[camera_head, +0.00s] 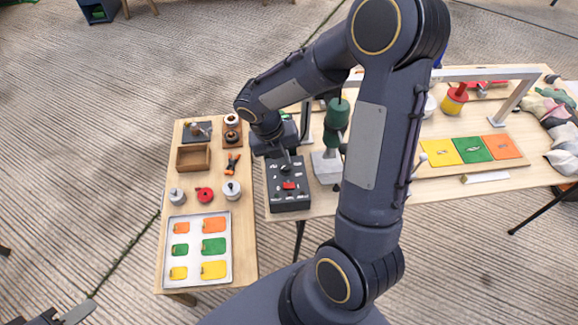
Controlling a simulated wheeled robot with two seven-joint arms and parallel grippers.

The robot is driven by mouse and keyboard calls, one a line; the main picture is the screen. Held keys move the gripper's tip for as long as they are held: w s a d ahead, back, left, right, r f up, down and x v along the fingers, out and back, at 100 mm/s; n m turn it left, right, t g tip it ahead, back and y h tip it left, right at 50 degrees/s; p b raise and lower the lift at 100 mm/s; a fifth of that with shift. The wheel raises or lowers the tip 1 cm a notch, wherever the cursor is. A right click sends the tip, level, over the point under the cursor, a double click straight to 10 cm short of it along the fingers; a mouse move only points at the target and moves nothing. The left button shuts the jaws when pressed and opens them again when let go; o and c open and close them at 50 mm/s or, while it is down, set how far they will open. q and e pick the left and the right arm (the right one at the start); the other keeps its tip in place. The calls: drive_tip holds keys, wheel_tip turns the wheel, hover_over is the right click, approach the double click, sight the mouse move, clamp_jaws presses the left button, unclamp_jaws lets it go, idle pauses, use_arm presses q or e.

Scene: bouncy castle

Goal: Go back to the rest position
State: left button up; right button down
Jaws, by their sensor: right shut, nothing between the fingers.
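My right gripper (288,163) points down over the top end of a black box (290,205) with a red button (289,186) and several pale marks. It is shut and empty; whether it touches the box I cannot tell. My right arm rises from the bottom middle, bends high in the picture and reaches down left to the box. Of my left gripper (72,314), only a small grey part shows at the bottom left edge, left of the near table. The rest of it is cut off, so its opening is unclear.
The near table (247,250) holds a white tray (171,276) of coloured pieces, a wooden box (193,158), a red round part (204,194) and orange-black pliers (232,163). The right table bears a green tool (337,115), a metal frame (513,97) and coloured squares (473,149).

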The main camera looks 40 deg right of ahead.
drive_tip(key=shift+r, duration=1.55)
